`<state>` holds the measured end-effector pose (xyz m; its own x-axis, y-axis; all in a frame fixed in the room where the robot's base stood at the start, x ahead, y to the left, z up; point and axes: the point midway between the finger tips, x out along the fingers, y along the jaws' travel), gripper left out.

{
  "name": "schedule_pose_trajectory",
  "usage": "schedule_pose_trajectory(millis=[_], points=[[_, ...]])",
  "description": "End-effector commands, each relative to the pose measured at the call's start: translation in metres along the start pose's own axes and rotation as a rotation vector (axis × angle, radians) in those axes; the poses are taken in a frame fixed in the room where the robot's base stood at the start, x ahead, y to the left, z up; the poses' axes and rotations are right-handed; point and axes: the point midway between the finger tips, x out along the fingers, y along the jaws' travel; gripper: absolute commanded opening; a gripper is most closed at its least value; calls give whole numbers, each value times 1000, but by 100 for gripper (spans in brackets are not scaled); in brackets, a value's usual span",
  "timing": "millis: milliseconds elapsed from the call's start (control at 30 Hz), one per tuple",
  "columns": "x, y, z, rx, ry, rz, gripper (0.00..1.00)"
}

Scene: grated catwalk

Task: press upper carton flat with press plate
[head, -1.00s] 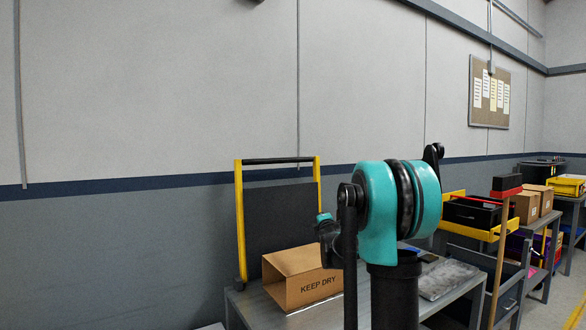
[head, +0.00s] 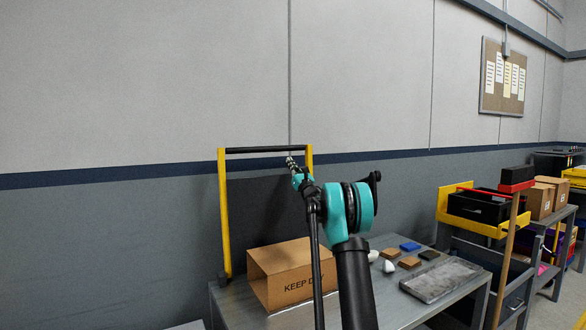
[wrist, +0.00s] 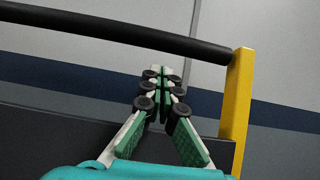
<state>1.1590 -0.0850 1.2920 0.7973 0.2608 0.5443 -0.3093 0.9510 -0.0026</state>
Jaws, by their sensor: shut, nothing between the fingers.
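A brown open-ended carton (head: 290,275) printed "KEEP DRY" stands uncrushed on the grey table. Behind it the dark press plate (head: 262,210) stands upright, with yellow side bars (head: 224,215) and a black handle bar (head: 255,150) across the top. In the wrist view the handle bar (wrist: 110,33) and the right yellow bar (wrist: 238,105) are close. My gripper (head: 290,162) is shut and empty near the handle's right end. In the wrist view its fingertips (wrist: 166,72) meet just under the bar in the picture; I cannot tell whether they touch it. My arm covers part of the carton's right side.
Right of the carton the table holds small blocks (head: 410,246), a white item (head: 389,266) and a grey slab (head: 440,279). A yellow tray with a black bin (head: 475,208) and further cartons (head: 540,200) stand to the right. The wall is behind the plate.

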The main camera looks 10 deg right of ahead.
Motion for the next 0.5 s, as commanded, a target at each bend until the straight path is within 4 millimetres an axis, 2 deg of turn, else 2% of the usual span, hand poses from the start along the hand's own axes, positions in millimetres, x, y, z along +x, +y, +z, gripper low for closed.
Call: schedule_pose_trajectory(millis=[100,233,500], points=[[21,0,0,2,0,-1,0],[38,-1,0,2,0,-1,0],[52,0,0,2,0,-1,0]])
